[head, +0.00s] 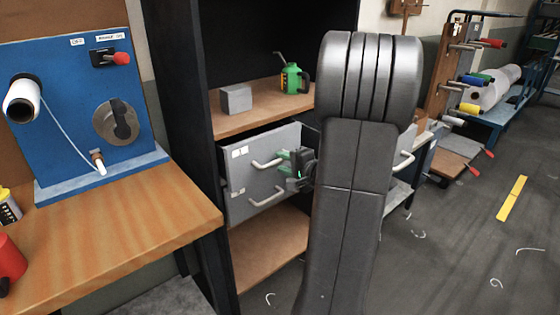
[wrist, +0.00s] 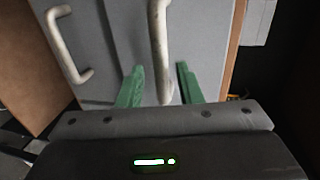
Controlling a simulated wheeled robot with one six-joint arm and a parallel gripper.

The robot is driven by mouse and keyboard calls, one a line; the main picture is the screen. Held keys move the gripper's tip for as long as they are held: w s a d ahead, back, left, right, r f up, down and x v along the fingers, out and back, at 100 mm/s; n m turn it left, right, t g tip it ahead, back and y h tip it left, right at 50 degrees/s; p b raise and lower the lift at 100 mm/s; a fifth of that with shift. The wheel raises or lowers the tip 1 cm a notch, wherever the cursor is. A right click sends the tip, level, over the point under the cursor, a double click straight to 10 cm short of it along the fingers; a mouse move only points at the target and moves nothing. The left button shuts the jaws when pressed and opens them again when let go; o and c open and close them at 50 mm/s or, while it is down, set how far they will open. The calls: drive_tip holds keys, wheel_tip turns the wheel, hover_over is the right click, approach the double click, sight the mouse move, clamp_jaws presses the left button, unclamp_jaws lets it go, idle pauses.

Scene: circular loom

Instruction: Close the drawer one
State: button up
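The upper grey drawer front (head: 236,165), labelled 1, stands out of the dark cabinet in the head view, with a dark gap behind its top right edge. Its pale curved handle (head: 266,163) shows beside my gripper (head: 283,162). My gripper's green fingers are apart. In the wrist view, the handle (wrist: 160,45) lies between the two fingers (wrist: 160,86), with space on both sides. A second handle (wrist: 58,45) is to the left there; it is the lower drawer's handle (head: 266,198) in the head view. My arm hides the cabinet's right part.
A grey block (head: 236,99) and a green oil can (head: 292,79) stand on the shelf above the drawer. A wooden workbench (head: 120,222) with a blue panel (head: 70,105) is at left. Open floor (head: 450,235) lies at right.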

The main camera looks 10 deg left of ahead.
drive_tip(key=shift+x, duration=1.05)
drive_tip(key=shift+r, duration=0.1)
clamp_jaws()
drive_tip(key=shift+w, duration=0.1)
